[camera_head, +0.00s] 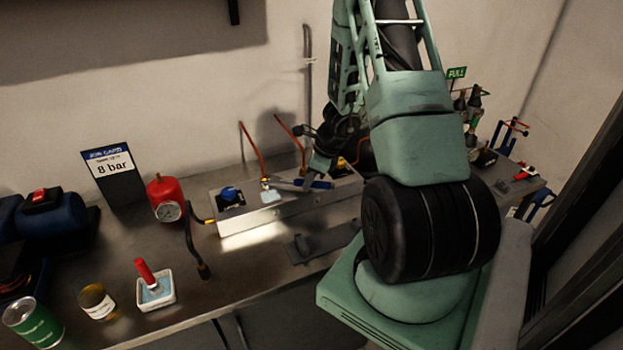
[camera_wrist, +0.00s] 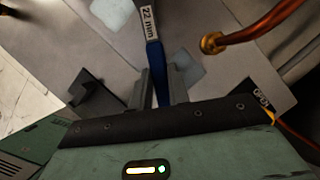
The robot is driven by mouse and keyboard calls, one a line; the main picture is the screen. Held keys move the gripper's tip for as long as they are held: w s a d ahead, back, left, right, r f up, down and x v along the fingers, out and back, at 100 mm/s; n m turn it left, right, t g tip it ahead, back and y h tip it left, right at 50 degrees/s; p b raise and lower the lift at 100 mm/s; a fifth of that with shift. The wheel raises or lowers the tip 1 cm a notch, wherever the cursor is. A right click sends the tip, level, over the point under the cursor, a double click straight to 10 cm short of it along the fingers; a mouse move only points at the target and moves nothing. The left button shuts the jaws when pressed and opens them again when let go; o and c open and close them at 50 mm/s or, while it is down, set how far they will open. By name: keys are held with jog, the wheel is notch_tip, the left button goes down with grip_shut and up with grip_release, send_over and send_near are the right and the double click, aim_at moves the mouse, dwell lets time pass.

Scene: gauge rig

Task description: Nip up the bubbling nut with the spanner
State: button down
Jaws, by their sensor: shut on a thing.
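My gripper (camera_head: 322,172) is shut on the blue handle of the spanner (camera_head: 318,184). In the wrist view, the fingers (camera_wrist: 160,88) close on both sides of the handle, and the spanner (camera_wrist: 155,58) carries a "22 mm" label. Its head is outside the wrist view. In the head view, the spanner's grey end points left, close to a brass nut (camera_head: 265,183) under a copper pipe; I cannot tell whether they touch. Another brass nut (camera_wrist: 212,42) on a copper pipe shows in the wrist view, right of the spanner. I cannot make out bubbles on either nut.
Pale patches (camera_wrist: 187,70) lie on the metal block. A red gauge canister (camera_head: 166,199), an "8 bar" sign (camera_head: 112,172) and a white dish (camera_head: 156,288) with a red-handled brush stand left. A dark holder (camera_head: 305,248) lies in front of the block. The bench is bare between the hose and dish.

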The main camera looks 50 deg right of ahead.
jog(key=shift+w+a, duration=0.15)
jog(key=shift+w, duration=0.1)
jog(key=shift+s+a+m+h+b, duration=0.2)
jog(key=shift+a+m+b, duration=0.3)
jog(key=shift+b, duration=0.45)
jog(key=shift+s+a+m+h+b, duration=0.2)
jog(key=shift+a+m+b, duration=0.3)
jog(key=shift+b, duration=0.4)
dwell(1.1)
jog(key=shift+a+m+b, duration=0.3)
jog(key=shift+b, duration=0.15)
jog(key=shift+s+a+m+h+b, duration=0.25)
jog(key=shift+a+m+h+b, duration=0.15)
jog(key=shift+a+m+b, duration=0.6)
dwell(0.6)
jog(key=shift+w+d+n+y+p, duration=0.2)
jog(key=shift+d+n+y+p, duration=0.2)
jog(key=shift+d+n+p, duration=0.7)
dwell(0.4)
jog(key=shift+s+d, duration=0.1)
